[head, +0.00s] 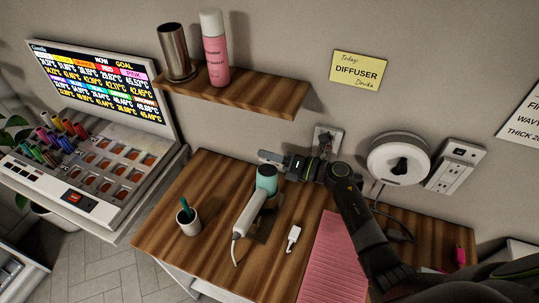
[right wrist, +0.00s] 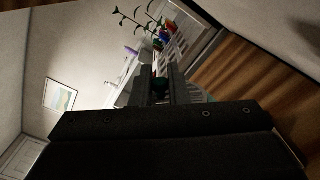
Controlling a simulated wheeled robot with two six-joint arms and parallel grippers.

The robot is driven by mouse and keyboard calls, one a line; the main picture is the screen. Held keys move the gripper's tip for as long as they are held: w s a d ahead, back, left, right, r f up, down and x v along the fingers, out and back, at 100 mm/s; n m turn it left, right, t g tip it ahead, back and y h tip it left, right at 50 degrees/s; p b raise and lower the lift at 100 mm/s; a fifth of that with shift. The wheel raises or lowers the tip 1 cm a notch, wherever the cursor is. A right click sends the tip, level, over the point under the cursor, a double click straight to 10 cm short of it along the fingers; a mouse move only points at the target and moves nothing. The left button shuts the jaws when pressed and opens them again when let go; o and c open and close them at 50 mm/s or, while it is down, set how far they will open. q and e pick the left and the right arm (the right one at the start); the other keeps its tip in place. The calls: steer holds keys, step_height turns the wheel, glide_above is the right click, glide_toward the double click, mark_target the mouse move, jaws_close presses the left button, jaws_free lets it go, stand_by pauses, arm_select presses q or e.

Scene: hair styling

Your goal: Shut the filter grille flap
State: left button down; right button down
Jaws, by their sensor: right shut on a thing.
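The hair dryer (head: 247,207), with a pale handle and a teal head (head: 266,179), rests on a dark stand (head: 264,228) on the wooden counter. My right gripper (head: 268,158) is at the far end of the teal head, just behind it. In the right wrist view its fingers (right wrist: 160,84) are shut on a dark teal part. The filter grille flap cannot be made out apart from the dryer; the fingers and shadow hide that end. My left gripper is not in view.
A cup with a green-handled tool (head: 187,220) stands left of the dryer. A white plug-like item (head: 293,237) and a pink ribbed mat (head: 333,262) lie to the right. A shelf (head: 245,92) holds a steel tumbler (head: 174,52) and a pink can (head: 215,55).

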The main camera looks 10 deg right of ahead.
mark_target(266, 173)
steer(key=n+b, duration=0.2)
steer(key=b, duration=0.1)
steer(key=s+a+f+n+b, duration=0.1)
steer(key=n+b, duration=0.1)
steer(key=b, duration=0.1)
steer(key=s+f+n+b, duration=0.1)
steer(key=n+b, duration=0.1)
steer(key=shift+a+n+b, duration=0.2)
steer(key=shift+n+b, duration=0.2)
steer(key=shift+s+a+f+n+b, duration=0.1)
steer(key=shift+s+n+b, duration=0.05)
steer(key=shift+n+b, duration=0.75)
steer(key=c, duration=1.5)
jaws_free()
step_height(266, 173, up, 10)
steer(key=shift+r, duration=0.1)
